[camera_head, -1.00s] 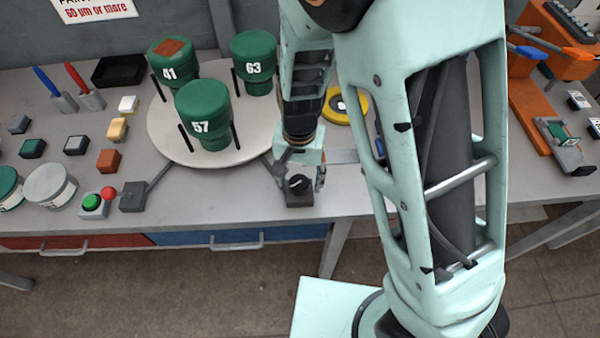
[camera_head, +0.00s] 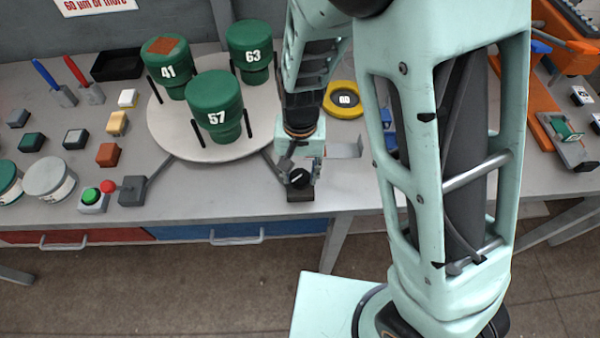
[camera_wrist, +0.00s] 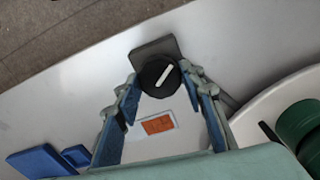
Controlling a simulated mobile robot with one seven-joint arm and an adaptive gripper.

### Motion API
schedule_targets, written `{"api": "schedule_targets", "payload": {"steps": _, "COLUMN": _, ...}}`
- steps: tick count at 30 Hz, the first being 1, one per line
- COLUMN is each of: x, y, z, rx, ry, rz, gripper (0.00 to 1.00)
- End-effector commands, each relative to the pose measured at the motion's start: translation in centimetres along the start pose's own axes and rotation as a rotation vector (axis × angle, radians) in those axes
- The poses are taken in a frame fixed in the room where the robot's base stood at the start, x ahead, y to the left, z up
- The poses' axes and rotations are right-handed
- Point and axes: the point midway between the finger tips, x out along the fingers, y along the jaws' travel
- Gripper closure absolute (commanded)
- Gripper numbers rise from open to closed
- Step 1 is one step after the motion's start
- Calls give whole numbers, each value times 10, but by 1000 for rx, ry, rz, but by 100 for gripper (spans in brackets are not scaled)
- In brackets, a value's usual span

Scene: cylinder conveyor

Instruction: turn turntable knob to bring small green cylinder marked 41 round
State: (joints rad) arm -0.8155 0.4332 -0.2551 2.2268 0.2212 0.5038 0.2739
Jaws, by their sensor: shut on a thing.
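The round white turntable (camera_head: 175,147) carries green cylinders. The one marked 41 (camera_head: 168,68), with a brown patch on top, is at the back left. Cylinder 57 (camera_head: 215,105) is at the front and cylinder 63 (camera_head: 250,52) at the back right. The black knob (camera_head: 299,178) with a white pointer line sits on a dark box at the table's front, joined to the turntable by a bar. My gripper (camera_wrist: 160,78) is shut on this knob (camera_wrist: 158,77), a finger on each side. Part of a green cylinder (camera_wrist: 300,122) shows at the right of the wrist view.
A box with a green button (camera_head: 92,196) and a red one stands at the left, beside a grey box (camera_head: 132,191). Several small coloured blocks lie behind. A yellow ring (camera_head: 343,99) lies right of the turntable. My arm hides the table's right middle.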

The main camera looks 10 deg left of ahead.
Motion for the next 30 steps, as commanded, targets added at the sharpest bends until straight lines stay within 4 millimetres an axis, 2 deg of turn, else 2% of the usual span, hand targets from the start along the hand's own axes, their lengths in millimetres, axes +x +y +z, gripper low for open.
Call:
{"api": "schedule_targets", "payload": {"steps": 15, "x": 2, "y": 0, "z": 0, "rx": -442, "ry": -1, "rz": 0, "gripper": 87}}
{"api": "schedule_targets", "payload": {"steps": 30, "x": 1, "y": 1, "z": 1, "rx": -601, "ry": -3, "rz": 1, "gripper": 88}}
